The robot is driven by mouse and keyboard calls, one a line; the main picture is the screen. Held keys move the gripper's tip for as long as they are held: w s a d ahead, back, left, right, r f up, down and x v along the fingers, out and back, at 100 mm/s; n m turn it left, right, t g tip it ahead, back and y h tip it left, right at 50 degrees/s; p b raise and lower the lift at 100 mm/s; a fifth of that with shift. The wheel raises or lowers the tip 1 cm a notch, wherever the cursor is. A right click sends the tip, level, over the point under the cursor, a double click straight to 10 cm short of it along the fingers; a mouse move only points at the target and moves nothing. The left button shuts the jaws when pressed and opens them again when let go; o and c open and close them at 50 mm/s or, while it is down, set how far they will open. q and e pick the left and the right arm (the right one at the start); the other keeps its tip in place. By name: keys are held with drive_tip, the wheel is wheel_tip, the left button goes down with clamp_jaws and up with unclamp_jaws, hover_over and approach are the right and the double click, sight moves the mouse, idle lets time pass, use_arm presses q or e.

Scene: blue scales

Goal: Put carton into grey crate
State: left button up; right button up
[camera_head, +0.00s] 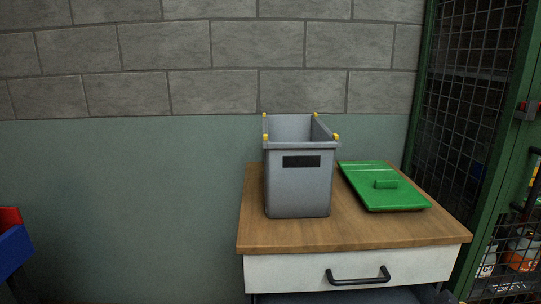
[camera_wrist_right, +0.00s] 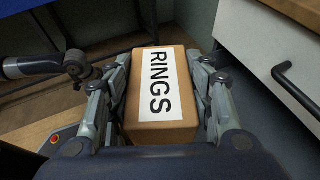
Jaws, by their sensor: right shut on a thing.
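The carton (camera_wrist_right: 146,128) is a brown box with a white label reading RINGS. It shows only in the right wrist view. My right gripper (camera_wrist_right: 160,90) is shut on it, with a finger on each side of the box. The grey crate (camera_head: 297,185) stands upright on the wooden-topped cabinet in the head view. It has yellow corner pieces and a dark label patch on its front. Its top is open, and its floor is hidden by the front wall. My left gripper is in neither view.
A green lid (camera_head: 385,187) with a handle lies on the cabinet top (camera_head: 300,235), right of the crate. The cabinet drawer has a black handle (camera_head: 358,277). A green mesh frame (camera_head: 490,150) stands at the right. Red and blue bins (camera_head: 12,245) show at the left edge.

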drive_tip(key=w+d+r+m+t+h, duration=0.1)
drive_tip(key=d+m+t+h, duration=0.15)
drive_tip(key=d+t, duration=0.2)
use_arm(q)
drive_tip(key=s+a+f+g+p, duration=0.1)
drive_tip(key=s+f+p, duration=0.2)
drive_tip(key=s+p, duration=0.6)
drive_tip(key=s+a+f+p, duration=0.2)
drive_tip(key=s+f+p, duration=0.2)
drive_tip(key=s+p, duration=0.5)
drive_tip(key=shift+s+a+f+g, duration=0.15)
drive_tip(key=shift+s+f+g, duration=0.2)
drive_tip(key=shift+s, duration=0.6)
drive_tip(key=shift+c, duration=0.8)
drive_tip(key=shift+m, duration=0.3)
use_arm(e)
wheel_tip(320, 180, up, 12)
drive_tip(key=g, duration=0.1)
drive_tip(key=shift+w+d+r+m+y, duration=0.15)
drive_tip(key=shift+w+r+m+y, duration=0.1)
drive_tip(key=shift+m+y, duration=0.15)
